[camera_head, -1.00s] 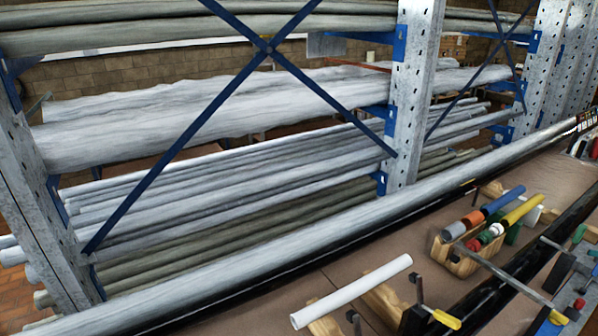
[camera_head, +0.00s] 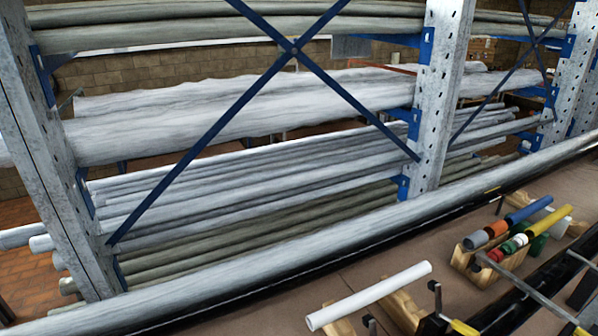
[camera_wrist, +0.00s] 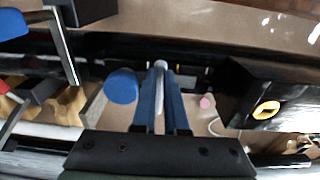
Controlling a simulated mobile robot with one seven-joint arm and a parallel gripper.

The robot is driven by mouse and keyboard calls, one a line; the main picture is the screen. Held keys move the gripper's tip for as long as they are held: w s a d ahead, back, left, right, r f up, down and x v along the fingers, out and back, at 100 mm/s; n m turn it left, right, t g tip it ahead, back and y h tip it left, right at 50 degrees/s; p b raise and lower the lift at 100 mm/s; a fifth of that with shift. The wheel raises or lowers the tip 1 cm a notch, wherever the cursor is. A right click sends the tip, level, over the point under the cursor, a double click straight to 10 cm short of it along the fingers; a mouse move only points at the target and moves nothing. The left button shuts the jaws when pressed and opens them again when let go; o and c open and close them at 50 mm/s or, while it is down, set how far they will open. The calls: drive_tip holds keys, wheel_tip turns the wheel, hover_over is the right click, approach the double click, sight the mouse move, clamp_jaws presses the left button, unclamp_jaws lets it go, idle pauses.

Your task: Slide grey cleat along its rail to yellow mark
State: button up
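I cannot make out the grey cleat in either view. A long grey mast (camera_head: 300,245) lies diagonally across the head view, with a dark strip along its lower side. A small yellow patch (camera_head: 491,190) shows at that lower side; I cannot tell if it is the yellow mark. My gripper (camera_wrist: 160,70) shows only in the wrist view, with two narrow blue fingers close together over a dark bar. A pale tip shows between their ends. I cannot tell whether they hold it.
A blue round thing (camera_wrist: 121,87) is left of the fingers, and a black block with a yellow ring (camera_wrist: 267,110) is right. A pipe rack (camera_head: 437,100) is behind.

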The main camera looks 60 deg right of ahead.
drive_tip(key=o, duration=0.5)
drive_tip(key=f, duration=0.1)
drive_tip(key=a+f, duration=0.1)
drive_tip(key=f, duration=0.1)
drive_tip(key=shift+s+a+f+y, duration=0.2)
drive_tip(key=shift+s+a+y, duration=0.1)
drive_tip(key=shift+s+a, duration=0.1)
drive_tip(key=shift+w+d+r+p, duration=0.1)
drive_tip(key=shift+r+p, duration=0.7)
drive_tip(key=shift+p, duration=0.25)
drive_tip(key=shift+w+d+r+p, duration=0.1)
drive_tip(key=shift+w+r+p, duration=0.05)
drive_tip(key=shift+r+p, duration=0.2)
drive_tip(key=shift+w+d+r, duration=0.1)
drive_tip(key=shift+w+d, duration=0.1)
drive_tip(key=shift+w, duration=0.05)
drive_tip(key=o, duration=0.7)
drive_tip(key=shift+w+d+r+g, duration=0.1)
drive_tip(key=shift+w+r+g, duration=0.05)
drive_tip(key=shift+r, duration=0.2)
drive_tip(key=shift+w+d+r+g, duration=0.1)
drive_tip(key=shift+r+g, duration=0.05)
drive_tip(key=shift+r, duration=0.2)
drive_tip(key=shift+o, duration=0.2)
drive_tip(key=shift+d+r, duration=0.1)
drive_tip(key=shift+r, duration=0.35)
drive_tip(key=shift+s+r, duration=0.2)
drive_tip(key=shift+r, duration=0.35)
drive_tip(key=shift+w, duration=0.1)
